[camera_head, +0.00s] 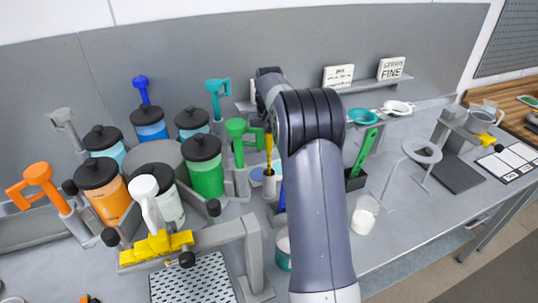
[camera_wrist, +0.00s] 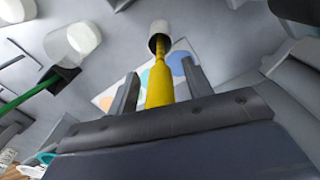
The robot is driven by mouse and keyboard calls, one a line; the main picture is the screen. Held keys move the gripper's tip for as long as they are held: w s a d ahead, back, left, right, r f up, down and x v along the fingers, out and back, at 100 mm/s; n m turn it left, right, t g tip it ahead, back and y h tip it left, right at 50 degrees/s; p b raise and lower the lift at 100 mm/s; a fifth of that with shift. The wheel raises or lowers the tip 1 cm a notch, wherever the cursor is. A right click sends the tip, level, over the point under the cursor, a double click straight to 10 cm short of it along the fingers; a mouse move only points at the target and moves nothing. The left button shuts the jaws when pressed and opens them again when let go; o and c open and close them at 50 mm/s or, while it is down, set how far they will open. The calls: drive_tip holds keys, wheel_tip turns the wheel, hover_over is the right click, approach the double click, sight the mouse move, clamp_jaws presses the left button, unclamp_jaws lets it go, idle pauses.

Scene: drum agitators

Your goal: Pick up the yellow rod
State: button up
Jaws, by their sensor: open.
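The yellow rod (camera_head: 269,154) stands upright in a small light-coloured holder (camera_head: 269,182) near the middle of the table in the head view, just left of my arm. In the wrist view the yellow rod (camera_wrist: 160,88) lies between the two fingers of my gripper (camera_wrist: 158,80). The fingers are apart, with a visible gap on either side of the rod. The rod's thinner end runs into the holder's dark opening (camera_wrist: 158,42). My gripper is hidden behind my arm in the head view.
Several lidded drums, including a green one (camera_head: 206,167) and an orange one (camera_head: 101,190), stand to the left. A green-handled tool (camera_head: 365,150) sits in a dark holder right of my arm. A white-filled jar (camera_head: 364,215) stands near the front edge.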

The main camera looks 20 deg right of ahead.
drive_tip(key=shift+f, duration=0.2)
drive_tip(key=c, duration=1)
clamp_jaws()
drive_tip(key=shift+r, duration=0.2)
